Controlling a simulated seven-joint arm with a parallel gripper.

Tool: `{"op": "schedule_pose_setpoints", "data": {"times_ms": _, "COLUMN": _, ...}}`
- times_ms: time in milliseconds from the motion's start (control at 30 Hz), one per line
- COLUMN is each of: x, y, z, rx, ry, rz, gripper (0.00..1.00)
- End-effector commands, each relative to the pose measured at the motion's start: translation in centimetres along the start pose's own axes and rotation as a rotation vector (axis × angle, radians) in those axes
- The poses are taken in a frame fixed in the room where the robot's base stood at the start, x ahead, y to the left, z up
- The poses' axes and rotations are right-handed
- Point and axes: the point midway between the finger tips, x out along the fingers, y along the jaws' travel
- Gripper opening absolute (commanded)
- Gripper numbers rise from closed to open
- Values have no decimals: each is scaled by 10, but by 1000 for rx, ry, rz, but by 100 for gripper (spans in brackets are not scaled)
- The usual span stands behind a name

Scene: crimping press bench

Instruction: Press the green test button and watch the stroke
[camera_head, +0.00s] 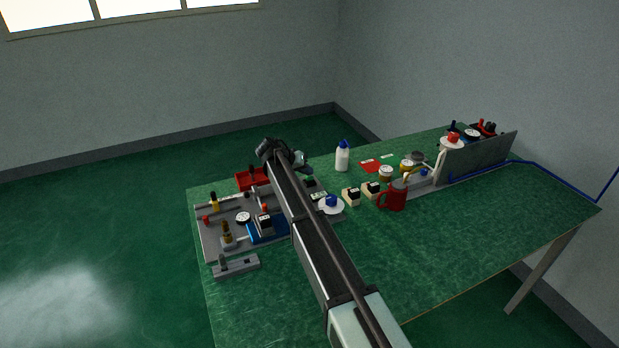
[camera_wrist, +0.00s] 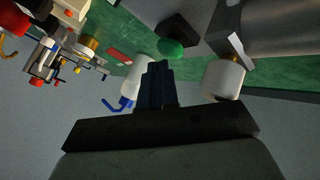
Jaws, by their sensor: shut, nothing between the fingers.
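A small green spot (camera_head: 308,179) beside my arm in the head view looks like the same button. My gripper (camera_wrist: 159,66) is shut and empty, its dark fingers pointing toward the button's lower edge. I cannot tell whether they touch it. In the head view my arm hides the fingers and part of the press. The grey base plate (camera_head: 213,246) carries a blue block (camera_head: 268,232) and several fittings at the left of the bench.
A white cylinder (camera_wrist: 222,80) stands close right of my fingers in the wrist view. On the green bench (camera_head: 440,260) are a red tray (camera_head: 250,179), a white bottle (camera_head: 342,158), a red mug (camera_head: 396,196) and a grey panel (camera_head: 480,158). The front right of the bench is clear.

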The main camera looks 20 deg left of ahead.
Motion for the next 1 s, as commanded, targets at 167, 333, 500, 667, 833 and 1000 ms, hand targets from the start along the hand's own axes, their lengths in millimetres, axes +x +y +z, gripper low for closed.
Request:
{"op": "schedule_pose_setpoints", "data": {"times_ms": 167, "x": 10, "y": -1, "z": 6, "rx": -5, "ry": -13, "rz": 6, "gripper": 0}}
{"op": "schedule_pose_setpoints", "data": {"times_ms": 333, "x": 12, "y": -2, "z": 6, "rx": -4, "ry": -13, "rz": 6, "gripper": 0}}
{"op": "schedule_pose_setpoints", "data": {"times_ms": 500, "x": 14, "y": -2, "z": 7, "rx": -4, "ry": -14, "rz": 7, "gripper": 0}}
{"op": "schedule_pose_setpoints", "data": {"times_ms": 667, "x": 15, "y": -2, "z": 8, "rx": -3, "ry": -15, "rz": 8, "gripper": 0}}
{"op": "schedule_pose_setpoints", "data": {"times_ms": 833, "x": 17, "y": -2, "z": 8, "rx": -3, "ry": -16, "rz": 8, "gripper": 0}}
{"op": "schedule_pose_setpoints", "data": {"times_ms": 1000, "x": 18, "y": -3, "z": 9, "rx": -3, "ry": -16, "rz": 8, "gripper": 0}}
